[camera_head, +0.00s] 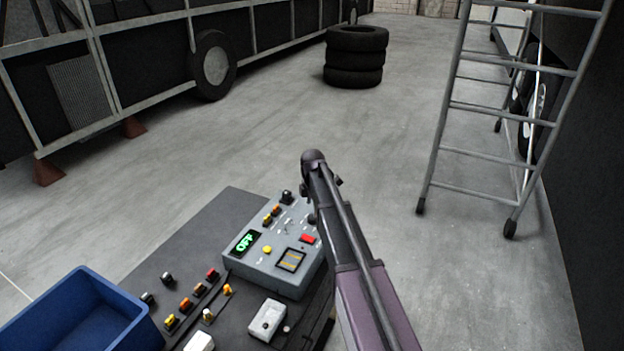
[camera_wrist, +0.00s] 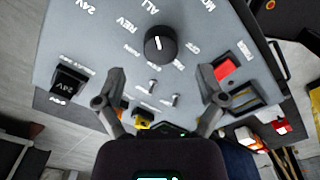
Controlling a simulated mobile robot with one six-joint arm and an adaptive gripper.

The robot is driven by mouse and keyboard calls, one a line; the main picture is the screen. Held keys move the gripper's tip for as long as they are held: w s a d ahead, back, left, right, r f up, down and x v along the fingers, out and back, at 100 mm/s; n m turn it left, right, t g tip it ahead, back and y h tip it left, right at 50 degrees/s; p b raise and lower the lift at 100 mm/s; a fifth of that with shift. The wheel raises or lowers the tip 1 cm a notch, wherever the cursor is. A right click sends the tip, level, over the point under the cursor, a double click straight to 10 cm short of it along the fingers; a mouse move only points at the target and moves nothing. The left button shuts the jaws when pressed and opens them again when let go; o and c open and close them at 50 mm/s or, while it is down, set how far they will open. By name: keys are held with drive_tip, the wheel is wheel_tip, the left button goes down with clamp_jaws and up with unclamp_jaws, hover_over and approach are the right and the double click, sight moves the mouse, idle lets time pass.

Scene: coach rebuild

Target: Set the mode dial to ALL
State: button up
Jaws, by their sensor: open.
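The grey control box (camera_head: 268,270) stands on a dark bench in the head view, its green display (camera_head: 245,242) reading OFF. In the wrist view, the mode dial (camera_wrist: 160,44) is a round black knob with a short white pointer mark. White labels ring it, among them ALL (camera_wrist: 151,5) and REV (camera_wrist: 127,24); I cannot tell for certain which one the pointer marks. My gripper (camera_wrist: 161,88) is open and empty, its fingers apart on either side below the dial in the picture, not around it. In the head view my arm hides part of the box's right side.
The panel also carries small toggle switches (camera_wrist: 153,86), a red button (camera_wrist: 225,69) and a black 24V rocker (camera_wrist: 67,86). A blue bin (camera_head: 75,315), loose coloured switches and a pale box (camera_head: 267,319) crowd the bench. Stacked tyres (camera_head: 355,56) and a ladder (camera_head: 500,112) stand beyond.

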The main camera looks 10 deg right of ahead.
sight(312, 216)
wheel_tip(312, 216, up, 10)
drive_tip(key=p, duration=0.9)
drive_tip(key=shift+f, duration=0.1)
idle(0.5)
drive_tip(key=s+f+m+b, duration=0.3)
drive_tip(key=s+m, duration=0.7)
drive_tip(key=s, duration=0.4)
drive_tip(key=s+f+m+b, duration=0.3)
drive_tip(key=s+m, duration=0.6)
drive_tip(key=s, duration=0.6)
drive_tip(key=shift+f+m, duration=0.25)
drive_tip(key=shift+m, duration=0.15)
drive_tip(key=shift+a, duration=0.1)
drive_tip(key=shift+c, duration=0.2)
